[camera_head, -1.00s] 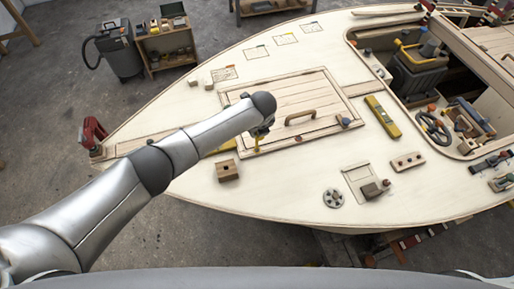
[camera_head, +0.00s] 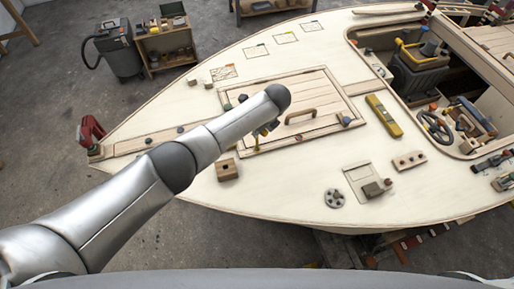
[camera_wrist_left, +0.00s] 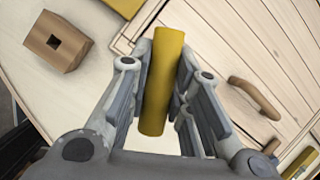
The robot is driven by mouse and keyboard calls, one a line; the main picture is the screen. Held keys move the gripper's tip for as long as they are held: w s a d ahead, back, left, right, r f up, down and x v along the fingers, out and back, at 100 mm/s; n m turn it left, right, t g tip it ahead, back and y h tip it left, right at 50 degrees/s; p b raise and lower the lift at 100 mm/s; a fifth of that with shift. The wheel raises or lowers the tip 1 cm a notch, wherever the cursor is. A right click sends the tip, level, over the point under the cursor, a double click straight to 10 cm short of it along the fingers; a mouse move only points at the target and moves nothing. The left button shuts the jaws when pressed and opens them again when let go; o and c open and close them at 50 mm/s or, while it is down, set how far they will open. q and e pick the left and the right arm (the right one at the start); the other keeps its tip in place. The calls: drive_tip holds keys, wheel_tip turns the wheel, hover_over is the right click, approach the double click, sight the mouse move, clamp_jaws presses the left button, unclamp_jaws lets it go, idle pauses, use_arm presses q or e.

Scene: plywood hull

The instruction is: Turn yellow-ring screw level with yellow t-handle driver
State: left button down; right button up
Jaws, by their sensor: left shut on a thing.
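The yellow t-handle driver shows in the left wrist view as a yellow bar (camera_wrist_left: 162,80) between the finger pads of my left gripper (camera_wrist_left: 163,66). My left gripper is shut on it. In the head view my left gripper (camera_head: 265,130) is mostly hidden behind its own arm, over the near-left part of the hatch panel (camera_head: 310,92). A small yellow bit of the driver (camera_head: 257,143) shows below it. Several small dark knobs or screw heads sit around the hatch; I cannot tell which one has a yellow ring. My right gripper is not in view.
A wooden block with a square hole (camera_head: 226,170) stands left of the gripper; it also shows in the wrist view (camera_wrist_left: 58,42). A brown hatch handle (camera_head: 301,114) and a yellow level (camera_head: 383,116) lie to the right.

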use_arm(q)
drive_tip(key=shift+f, duration=0.15)
drive_tip(key=shift+f+b, duration=0.25)
drive_tip(key=shift+b, duration=0.1)
idle(0.3)
